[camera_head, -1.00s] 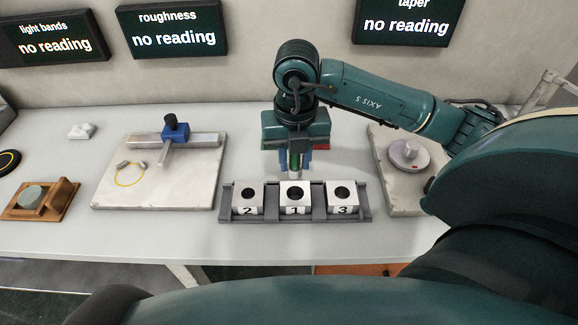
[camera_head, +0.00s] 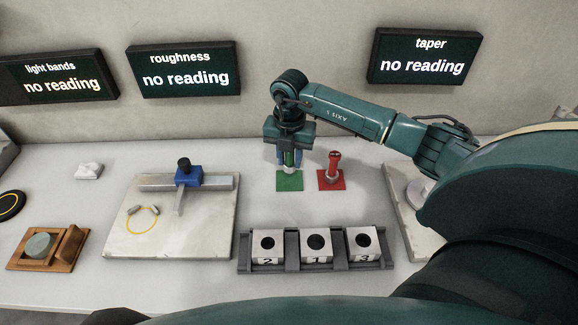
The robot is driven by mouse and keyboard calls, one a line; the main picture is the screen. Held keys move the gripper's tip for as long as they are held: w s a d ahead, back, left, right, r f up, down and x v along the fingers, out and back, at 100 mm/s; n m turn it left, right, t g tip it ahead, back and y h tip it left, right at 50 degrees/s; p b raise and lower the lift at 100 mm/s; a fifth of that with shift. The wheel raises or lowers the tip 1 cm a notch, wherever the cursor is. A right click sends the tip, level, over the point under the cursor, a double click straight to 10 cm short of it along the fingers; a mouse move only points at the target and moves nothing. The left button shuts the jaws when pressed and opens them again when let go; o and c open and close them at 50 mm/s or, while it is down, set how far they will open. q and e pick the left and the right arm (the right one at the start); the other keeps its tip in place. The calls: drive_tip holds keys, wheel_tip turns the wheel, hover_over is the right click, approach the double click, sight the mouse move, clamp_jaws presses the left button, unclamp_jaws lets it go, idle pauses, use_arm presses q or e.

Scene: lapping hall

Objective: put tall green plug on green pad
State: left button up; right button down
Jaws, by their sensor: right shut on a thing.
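The tall green plug (camera_head: 289,159) is between the fingers of my right gripper (camera_head: 290,165), which is shut on it. The plug points down over the green pad (camera_head: 289,184), behind the numbered blocks. Its lower end appears at or just above the pad; I cannot tell whether it touches. My left gripper is not in view.
A red plug (camera_head: 334,166) stands on a red pad (camera_head: 330,184) close to the right of my gripper. In front is a grey rack (camera_head: 290,263) with three numbered, holed blocks. A stone plate (camera_head: 118,239) with a blue-headed tool (camera_head: 187,175) lies left.

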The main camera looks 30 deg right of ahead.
sight(289, 168)
drive_tip(key=shift+f, duration=1.9)
drive_tip(key=shift+f, duration=0.2)
drive_tip(key=c, duration=1.1)
unclamp_jaws()
wheel_tip(289, 168, up, 12)
drive_tip(key=shift+r+b, duration=0.2)
drive_tip(key=shift+b, duration=0.3)
